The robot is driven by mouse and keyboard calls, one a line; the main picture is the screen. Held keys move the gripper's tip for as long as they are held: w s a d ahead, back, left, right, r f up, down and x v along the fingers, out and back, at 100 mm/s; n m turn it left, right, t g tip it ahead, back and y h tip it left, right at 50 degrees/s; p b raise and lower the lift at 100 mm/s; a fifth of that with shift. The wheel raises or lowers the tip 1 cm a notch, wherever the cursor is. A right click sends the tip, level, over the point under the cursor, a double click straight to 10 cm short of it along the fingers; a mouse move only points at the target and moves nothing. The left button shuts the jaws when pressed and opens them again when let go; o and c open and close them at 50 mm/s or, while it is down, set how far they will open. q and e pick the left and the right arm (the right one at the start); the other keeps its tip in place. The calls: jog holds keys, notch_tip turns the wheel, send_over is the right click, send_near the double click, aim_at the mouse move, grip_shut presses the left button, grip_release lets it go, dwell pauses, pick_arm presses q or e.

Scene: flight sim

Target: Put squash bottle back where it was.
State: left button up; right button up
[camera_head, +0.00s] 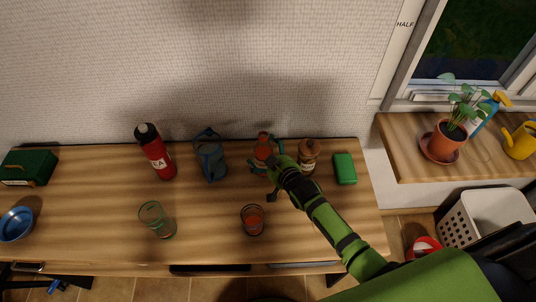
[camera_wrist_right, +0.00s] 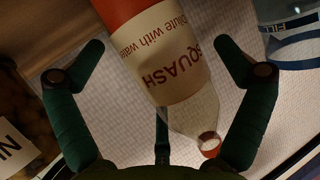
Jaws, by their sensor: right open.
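The squash bottle (camera_head: 264,147), with orange-red squash and a white label, stands on the wooden counter near the wall. My right gripper (camera_head: 263,178) reaches it from the front, partly hiding it. In the right wrist view the bottle (camera_wrist_right: 175,60) lies between the spread green fingers of the gripper (camera_wrist_right: 158,45); gaps show beside it, and its red cap (camera_wrist_right: 209,146) points toward the lower right. A glass holding some red drink (camera_head: 252,221) stands in front. A dark and blue part (camera_head: 57,286) at the lower left may be my left gripper; its fingers cannot be made out.
A blue-grey jug (camera_head: 210,157) stands left of the bottle; a brown labelled jar (camera_head: 308,158) and green box (camera_head: 344,169) stand right.

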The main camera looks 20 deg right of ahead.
jog(key=shift+r, duration=0.2)
jog(key=shift+s, duration=0.25)
jog(key=v, duration=1.1)
jog(key=shift+s, duration=0.3)
